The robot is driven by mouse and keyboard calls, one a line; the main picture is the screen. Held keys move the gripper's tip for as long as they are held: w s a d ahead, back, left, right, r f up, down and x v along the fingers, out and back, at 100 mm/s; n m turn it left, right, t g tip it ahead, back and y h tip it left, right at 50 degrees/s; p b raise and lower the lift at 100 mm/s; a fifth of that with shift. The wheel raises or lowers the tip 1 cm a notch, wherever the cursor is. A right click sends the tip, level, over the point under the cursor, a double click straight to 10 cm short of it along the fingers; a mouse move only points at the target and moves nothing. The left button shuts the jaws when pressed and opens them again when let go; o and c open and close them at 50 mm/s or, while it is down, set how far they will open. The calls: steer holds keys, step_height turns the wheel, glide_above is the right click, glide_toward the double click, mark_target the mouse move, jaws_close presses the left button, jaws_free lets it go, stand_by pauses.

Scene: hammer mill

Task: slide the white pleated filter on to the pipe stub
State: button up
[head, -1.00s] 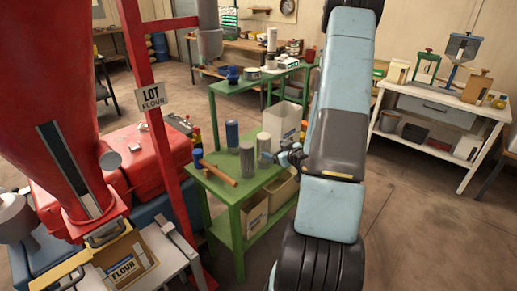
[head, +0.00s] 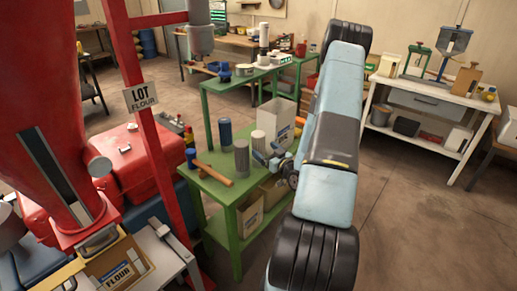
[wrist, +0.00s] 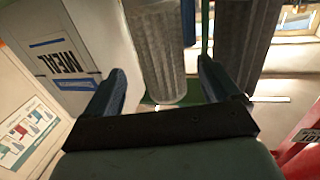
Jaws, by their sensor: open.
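The white pleated filter (head: 257,140) stands upright on the green table (head: 228,196), just behind and right of a grey pleated cylinder (head: 242,158). My gripper (head: 262,158) is low at its right side in the head view, partly hidden by my arm. In the wrist view my open gripper (wrist: 165,85) has one finger to each side of a pale pleated cylinder (wrist: 160,45), which appears to be the white filter. The jaws are empty; I cannot tell whether they touch it. I cannot pick out the pipe stub with certainty.
A blue cylinder (head: 225,133) and a wooden-handled hammer (head: 214,174) share the table. A white carton (head: 276,122) stands behind, its MEAL label (wrist: 65,62) close to my left finger. The grey pleated cylinder (wrist: 248,35) is close to the right finger. A red post (head: 156,110) stands left.

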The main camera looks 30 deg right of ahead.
mark_target(255, 142)
steer(key=shift+w+a+r, duration=0.1)
steer(key=shift+w+a, duration=0.05)
steer(key=shift+w, duration=1.05)
steer(key=shift+w+a+f, duration=0.1)
steer(key=shift+w+a, duration=0.1)
steer(key=shift+w, duration=0.95)
steer(key=shift+w+a+r, duration=0.1)
steer(key=shift+w+a, duration=0.05)
steer(key=shift+w, duration=1.05)
steer(key=c, duration=1.1)
steer(key=shift+r, duration=0.1)
